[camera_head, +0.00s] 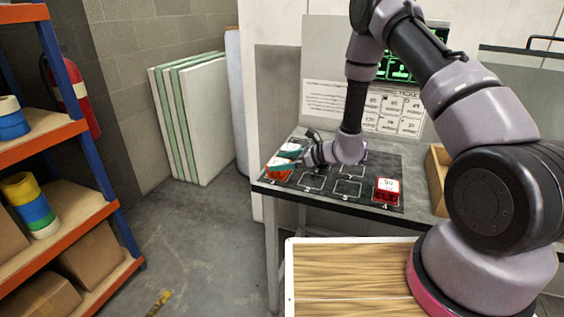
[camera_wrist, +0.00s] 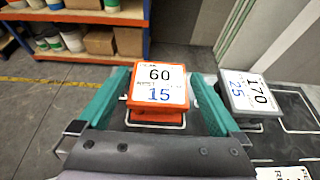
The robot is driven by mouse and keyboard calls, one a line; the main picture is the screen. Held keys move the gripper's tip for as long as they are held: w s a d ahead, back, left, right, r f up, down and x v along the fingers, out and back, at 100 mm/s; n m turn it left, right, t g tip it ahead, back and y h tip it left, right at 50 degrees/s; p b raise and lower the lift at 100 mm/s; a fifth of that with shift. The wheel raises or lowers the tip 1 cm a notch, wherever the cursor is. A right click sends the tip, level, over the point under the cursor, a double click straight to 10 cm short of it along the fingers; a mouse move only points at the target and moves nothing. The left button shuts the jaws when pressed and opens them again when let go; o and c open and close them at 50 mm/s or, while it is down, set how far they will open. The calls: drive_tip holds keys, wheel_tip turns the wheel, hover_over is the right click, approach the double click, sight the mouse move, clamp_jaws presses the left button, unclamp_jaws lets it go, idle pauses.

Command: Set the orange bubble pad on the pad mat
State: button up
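The orange bubble pad (camera_wrist: 157,113) has a white label reading 60 and 15. In the wrist view it sits between the two teal fingers of my gripper (camera_wrist: 160,84), which press close along both sides. In the head view my gripper (camera_head: 286,158) is over the left end of the dark pad mat (camera_head: 350,187), with the orange pad (camera_head: 279,169) at the mat's near-left corner. A white outline on the mat (camera_wrist: 284,137) shows just below the pad in the wrist view. I cannot tell whether the pad touches the mat.
A grey pad labelled 170 and 25 (camera_wrist: 250,95) lies close beside the right finger. A red pad (camera_head: 388,189) sits at the mat's near right. A wooden box (camera_head: 437,178) stands further right. Several outlined cells in the mat's middle are bare.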

drive_tip(key=shift+r, duration=0.1)
drive_tip(key=v, duration=1.2)
drive_tip(key=s+r+n+g+h, duration=0.1)
drive_tip(key=s+r+n, duration=0.2)
drive_tip(key=r, duration=0.4)
drive_tip(key=s+d+r+n+g, duration=0.1)
drive_tip(key=s+r+n+g, duration=0.2)
drive_tip(key=r, duration=0.4)
drive_tip(key=s+r+n+h, duration=0.1)
drive_tip(key=s+r+n, duration=0.3)
drive_tip(key=r, duration=0.4)
drive_tip(key=s+d+r+n+t+h, duration=0.6)
drive_tip(key=s+d+r+n+h, duration=0.1)
drive_tip(key=s+d+r, duration=0.6)
drive_tip(key=shift+s+d+r+n+t+h, duration=0.2)
drive_tip(key=shift+d+r+n+t+h, duration=0.15)
drive_tip(key=shift+d+r+h, duration=0.45)
